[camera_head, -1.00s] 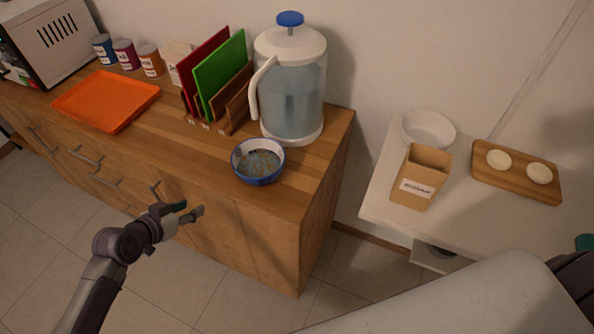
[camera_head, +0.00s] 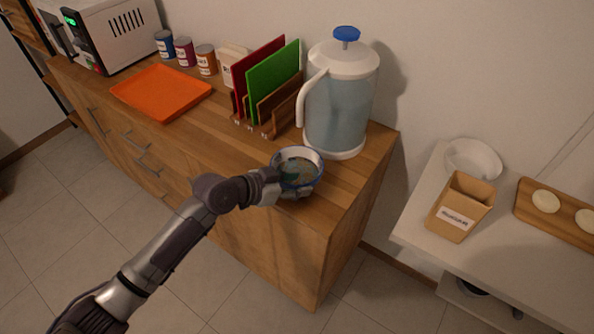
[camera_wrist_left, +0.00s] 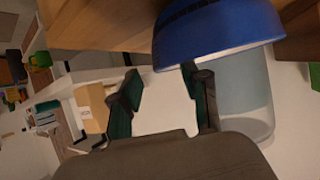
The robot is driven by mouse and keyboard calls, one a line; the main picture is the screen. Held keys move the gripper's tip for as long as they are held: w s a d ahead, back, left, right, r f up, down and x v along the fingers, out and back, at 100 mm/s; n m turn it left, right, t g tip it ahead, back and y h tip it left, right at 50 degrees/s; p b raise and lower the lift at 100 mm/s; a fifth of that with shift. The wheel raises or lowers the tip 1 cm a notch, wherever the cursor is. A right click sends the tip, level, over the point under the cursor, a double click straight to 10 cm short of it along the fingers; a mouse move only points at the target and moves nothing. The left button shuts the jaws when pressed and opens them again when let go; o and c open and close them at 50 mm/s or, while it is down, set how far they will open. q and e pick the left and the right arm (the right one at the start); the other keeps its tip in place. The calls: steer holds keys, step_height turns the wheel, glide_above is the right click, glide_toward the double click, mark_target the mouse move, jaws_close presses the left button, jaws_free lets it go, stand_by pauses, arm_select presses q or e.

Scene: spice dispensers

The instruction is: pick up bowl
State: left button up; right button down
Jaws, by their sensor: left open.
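The blue bowl (camera_head: 308,165), with a light rim and a patterned inside, stands upright near the front right edge of the wooden counter. My left gripper (camera_head: 292,183) is at the bowl's front left side, and one dark green fingertip shows over the bowl's rim. In the left wrist view the bowl (camera_wrist_left: 215,32) shows its blue outer wall at the top. There the left gripper's fingers (camera_wrist_left: 162,79) are apart, and the right-hand finger overlaps the bowl's rim. I cannot tell whether they touch. My right gripper is not in view.
A water jug (camera_head: 340,100) stands close behind the bowl, with cutting boards (camera_head: 272,80) in a rack to its left. An orange tray (camera_head: 160,92) lies further left. A white side table (camera_head: 420,222) on the right holds a cardboard box (camera_head: 461,208) and a white bowl (camera_head: 473,158).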

mark_target(306, 182)
arm_select(q)
steer(key=p+x, duration=0.1)
steer(key=x, duration=0.4)
steer(key=shift+r, duration=0.1)
steer(key=shift+s, duration=0.15)
jaws_close()
